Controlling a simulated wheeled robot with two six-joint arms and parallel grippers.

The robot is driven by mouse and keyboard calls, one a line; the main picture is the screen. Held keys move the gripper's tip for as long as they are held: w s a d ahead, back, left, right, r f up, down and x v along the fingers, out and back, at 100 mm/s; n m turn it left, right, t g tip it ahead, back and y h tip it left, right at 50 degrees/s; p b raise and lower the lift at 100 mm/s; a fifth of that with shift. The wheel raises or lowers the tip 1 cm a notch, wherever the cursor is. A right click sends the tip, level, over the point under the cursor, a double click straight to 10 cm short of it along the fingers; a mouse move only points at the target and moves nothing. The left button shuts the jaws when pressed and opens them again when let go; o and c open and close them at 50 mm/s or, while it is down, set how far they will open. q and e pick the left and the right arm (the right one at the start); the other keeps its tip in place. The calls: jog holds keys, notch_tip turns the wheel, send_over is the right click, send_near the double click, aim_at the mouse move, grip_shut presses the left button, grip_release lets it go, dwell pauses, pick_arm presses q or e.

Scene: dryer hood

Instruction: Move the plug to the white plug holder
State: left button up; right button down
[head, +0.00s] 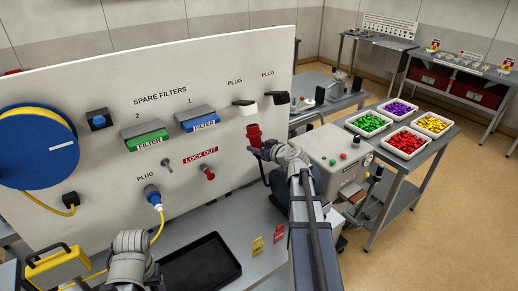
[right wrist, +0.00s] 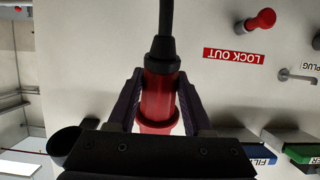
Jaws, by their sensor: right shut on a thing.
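The red plug (head: 253,133) stands in front of the white panel, below the two holders labelled PLUG. My right gripper (head: 264,152) is shut on it. In the right wrist view the red plug (right wrist: 158,100) sits between both fingers, with a black collar and cable at one end. The white plug holder (head: 249,108) is the left one of the pair, with a black part beside its white part. It is above the plug and apart from it. The right holder (head: 278,98) looks mostly black. My left arm shows at the bottom left; its jaws cannot be made out.
The panel carries a green filter (head: 147,141), a blue filter (head: 200,122), a red lock-out knob (head: 208,173) and a blue plug (head: 153,196) with yellow cable. A black tray (head: 202,265) lies below. A machine (head: 338,155) stands close right of my right arm.

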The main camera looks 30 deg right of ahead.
aim_at(256, 129)
jog(key=shift+w+r, duration=0.1)
jog(key=shift+r, duration=0.25)
jog(key=shift+w+r+p, duration=0.2)
jog(key=shift+r+p, duration=0.4)
jog(key=shift+p, duration=0.1)
jog(key=shift+w+r+p, duration=0.2)
jog(key=shift+r+p, duration=0.4)
jog(key=shift+p, duration=0.05)
jog(key=shift+w+a+r+p, duration=0.1)
jog(key=shift+w+r+p, duration=0.15)
jog(key=shift+r+p, duration=0.4)
jog(key=shift+w+d+r+p, duration=0.1)
jog(key=shift+w+r+p, duration=0.1)
jog(key=shift+r+p, duration=0.45)
jog(key=shift+w+a+r+p, duration=0.1)
jog(key=shift+w+r+p, duration=0.15)
jog(key=shift+r+p, duration=0.4)
dwell(0.4)
jog(key=shift+c, duration=1.2)
grip_release()
jog(key=p+v, duration=0.2)
jog(key=v, duration=0.5)
jog(key=shift+s+p, duration=0.3)
jog(key=shift+s, duration=0.1)
jog(key=shift+r, duration=0.1)
